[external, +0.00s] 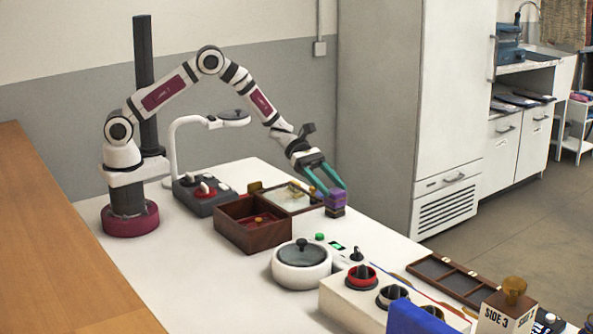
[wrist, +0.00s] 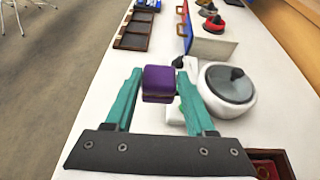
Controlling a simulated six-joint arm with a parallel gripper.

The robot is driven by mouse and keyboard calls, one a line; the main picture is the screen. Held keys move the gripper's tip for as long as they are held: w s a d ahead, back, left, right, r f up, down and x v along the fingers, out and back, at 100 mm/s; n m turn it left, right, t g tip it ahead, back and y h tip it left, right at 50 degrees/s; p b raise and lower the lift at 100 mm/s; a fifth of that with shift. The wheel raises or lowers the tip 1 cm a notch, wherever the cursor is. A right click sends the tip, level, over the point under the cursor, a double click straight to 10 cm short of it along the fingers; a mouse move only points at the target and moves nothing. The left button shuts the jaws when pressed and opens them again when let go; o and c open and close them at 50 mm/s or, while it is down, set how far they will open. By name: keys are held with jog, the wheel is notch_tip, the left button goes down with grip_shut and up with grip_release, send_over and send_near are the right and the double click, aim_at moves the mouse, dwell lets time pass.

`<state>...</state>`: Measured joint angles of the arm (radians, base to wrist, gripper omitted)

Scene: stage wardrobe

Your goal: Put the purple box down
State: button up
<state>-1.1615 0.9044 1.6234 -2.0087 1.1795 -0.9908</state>
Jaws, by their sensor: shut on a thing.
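The purple box (external: 336,197) is between the green fingers of my gripper (external: 335,189), at the far edge of the white table. In the wrist view, the purple box (wrist: 159,80) sits between the two fingertips of my gripper (wrist: 160,88), which is shut on it. A dark brownish block or band shows directly below the purple part; I cannot tell whether it is a separate thing. It appears low, at or close to the tabletop; the contact underneath is hidden.
A brown open box (external: 256,226) and a glass-topped case (external: 292,195) stand left of the purple box. A white pot with a grey lid (external: 302,266) is nearer the camera. A knob panel (external: 350,305) and dark tray (external: 447,276) lie further right. Bare white tabletop (external: 355,228) surrounds the purple box.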

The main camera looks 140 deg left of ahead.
jog(key=w+d+r+m+h, duration=0.1)
jog(key=w+d+r, duration=0.3)
jog(key=d+r, duration=0.4)
jog(key=w+d+r+m+h, duration=0.1)
jog(key=w+d+r, duration=0.3)
jog(key=d+r, duration=0.4)
jog(key=s+d+r, duration=0.2)
jog(key=d+r, duration=0.2)
jog(key=d, duration=0.4)
jog(key=s+d+r+m+h, duration=0.1)
jog(key=d+r, duration=0.3)
jog(key=d, duration=0.4)
jog(key=s+d+r+h, duration=0.1)
jog(key=s+d+r, duration=0.2)
jog(key=d, duration=0.6)
jog(key=shift+s+r+m+g, duration=0.3)
jog(key=shift+r+g, duration=0.1)
jog(key=shift+r, duration=0.15)
